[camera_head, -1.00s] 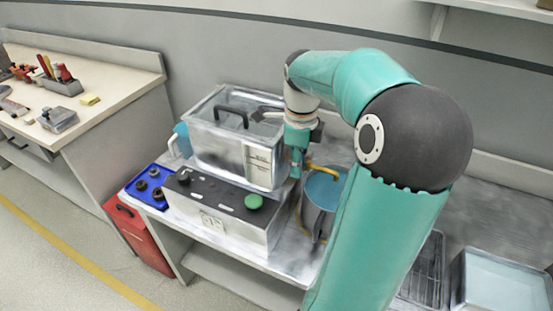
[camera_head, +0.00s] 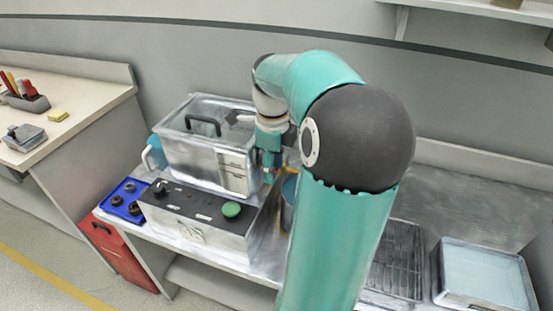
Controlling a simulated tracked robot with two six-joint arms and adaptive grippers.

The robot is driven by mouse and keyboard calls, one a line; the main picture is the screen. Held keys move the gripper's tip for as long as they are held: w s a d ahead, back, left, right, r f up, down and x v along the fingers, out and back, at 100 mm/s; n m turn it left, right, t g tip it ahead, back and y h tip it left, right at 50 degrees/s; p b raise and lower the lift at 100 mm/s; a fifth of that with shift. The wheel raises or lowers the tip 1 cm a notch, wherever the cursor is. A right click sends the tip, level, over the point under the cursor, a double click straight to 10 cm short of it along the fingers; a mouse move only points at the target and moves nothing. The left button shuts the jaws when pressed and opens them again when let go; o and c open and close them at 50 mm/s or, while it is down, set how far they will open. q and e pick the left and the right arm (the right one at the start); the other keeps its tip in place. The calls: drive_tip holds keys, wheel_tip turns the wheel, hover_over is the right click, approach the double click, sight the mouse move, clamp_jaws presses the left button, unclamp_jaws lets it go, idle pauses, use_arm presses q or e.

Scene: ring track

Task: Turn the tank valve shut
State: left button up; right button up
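The tank (camera_head: 190,160) is a silver box with a clear lid and a black handle, standing at the back of the bench behind a grey control box. A small yellow piece (camera_head: 286,170) shows just right of the tank's right end; whether it is the valve handle I cannot tell. My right gripper (camera_head: 268,168) points down at the tank's right end, close to the yellow piece. Its fingers are small and partly hidden, so I cannot tell whether they are open or touching anything. My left gripper is not in view.
The control box (camera_head: 190,232) has a green button (camera_head: 231,209) and a black knob (camera_head: 161,187). A blue tray (camera_head: 118,210) holds dark rings. My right arm mostly hides a bluish bucket (camera_head: 288,200). A wire rack (camera_head: 398,262) and a shallow basin (camera_head: 484,275) lie at right.

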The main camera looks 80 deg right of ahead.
wheel_tip(320, 180, up, 12)
idle(0.8)
drive_tip(key=shift+w+f, duration=0.1)
